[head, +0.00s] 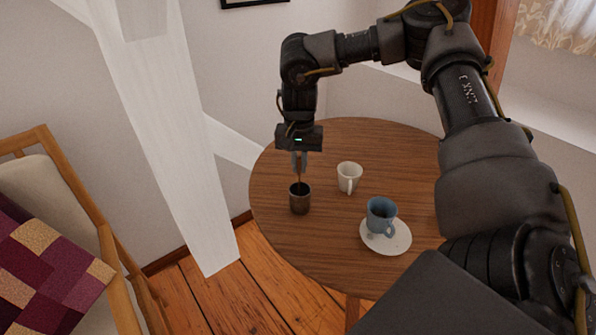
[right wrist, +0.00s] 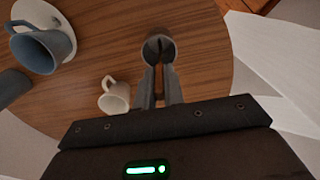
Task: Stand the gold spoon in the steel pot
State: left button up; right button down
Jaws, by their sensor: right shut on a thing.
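The steel pot (head: 300,203) is a small dark cylinder standing upright near the left edge of the round table. It also shows in the right wrist view (right wrist: 158,48). My right gripper (head: 299,163) is above the pot, pointing down, shut on the gold spoon (head: 299,180). The spoon hangs roughly upright, its lower end at or inside the pot's mouth; I cannot tell how deep it reaches. In the right wrist view the spoon (right wrist: 159,82) shows as a thin brown strip between the fingers. My left gripper is not in view.
A white cup (head: 348,177) stands just right of the pot. A blue cup (head: 381,215) sits on a white saucer (head: 398,242) further right. The wooden table (head: 285,240) is otherwise clear. A white timber brace (head: 165,130) rises left of the table, beside a cushioned chair (head: 60,180).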

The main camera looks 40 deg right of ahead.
notch_tip(320, 180, down, 2)
jog(key=shift+w+d+f, duration=0.1)
jog(key=shift+f, duration=0.05)
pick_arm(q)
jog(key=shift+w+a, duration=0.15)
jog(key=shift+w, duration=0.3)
